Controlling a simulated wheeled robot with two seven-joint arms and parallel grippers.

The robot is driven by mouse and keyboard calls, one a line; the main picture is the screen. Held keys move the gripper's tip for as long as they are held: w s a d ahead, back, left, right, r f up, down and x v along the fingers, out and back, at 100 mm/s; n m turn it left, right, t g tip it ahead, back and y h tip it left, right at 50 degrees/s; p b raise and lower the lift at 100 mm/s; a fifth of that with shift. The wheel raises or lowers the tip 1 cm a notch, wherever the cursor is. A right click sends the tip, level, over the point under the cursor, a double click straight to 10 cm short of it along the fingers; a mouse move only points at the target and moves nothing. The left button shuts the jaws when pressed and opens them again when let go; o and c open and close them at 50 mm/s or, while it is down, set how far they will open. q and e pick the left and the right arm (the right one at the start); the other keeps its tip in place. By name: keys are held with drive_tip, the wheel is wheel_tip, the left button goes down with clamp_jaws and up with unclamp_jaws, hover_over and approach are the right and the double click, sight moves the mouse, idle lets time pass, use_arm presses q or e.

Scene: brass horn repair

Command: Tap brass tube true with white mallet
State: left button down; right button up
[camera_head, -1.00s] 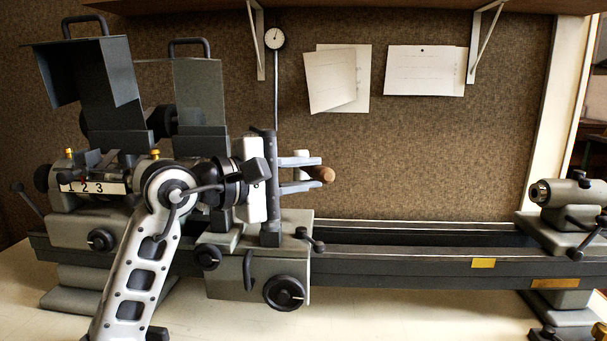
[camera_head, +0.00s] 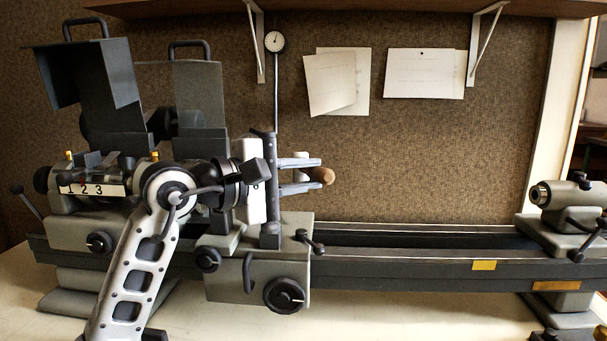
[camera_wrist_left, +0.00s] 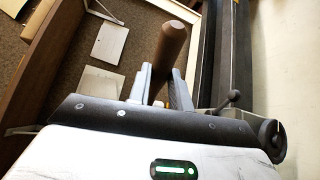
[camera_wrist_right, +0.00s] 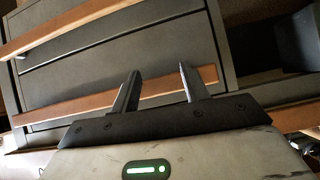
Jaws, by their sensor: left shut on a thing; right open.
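My left gripper (camera_head: 312,175) reaches to the right in the head view, in front of the pinboard and above the lathe bed. Its fingers are shut on a brown wooden handle (camera_wrist_left: 172,45), which I take to be the white mallet's. The rounded handle end (camera_head: 327,175) sticks out past the fingertips. A small pale part (camera_head: 300,154) shows just above the fingers; I cannot tell whether it is the mallet head. My right gripper (camera_wrist_right: 158,92) is open and empty in the right wrist view, outside the head view. I cannot make out the brass tube.
A grey lathe carriage (camera_head: 255,275) with handwheels stands below my left gripper. The dark lathe bed (camera_head: 400,262) runs right to a tailstock (camera_head: 566,193). A dial gauge (camera_head: 274,40) stands behind. A dark drawer cabinet (camera_wrist_right: 110,60) faces my right gripper.

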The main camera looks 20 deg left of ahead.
use_arm(q)
drive_tip(key=shift+s+d+r+p, duration=0.5)
drive_tip(key=shift+d+r+p, duration=0.15)
drive_tip(key=shift+d+r, duration=0.25)
drive_tip(key=shift+s+d+r+p, duration=0.45)
drive_tip(key=shift+d+r+p, duration=0.2)
drive_tip(key=shift+d+r, duration=0.2)
drive_tip(key=d, duration=0.1)
drive_tip(key=s+r+p, duration=0.1)
drive_tip(key=d, duration=0.1)
drive_tip(key=shift+s+d+r, duration=0.25)
drive_tip(key=shift+s+d, duration=0.05)
drive_tip(key=shift+d, duration=0.05)
use_arm(e)
wheel_tip(320, 180, up, 3)
drive_tip(key=shift+s, duration=0.1)
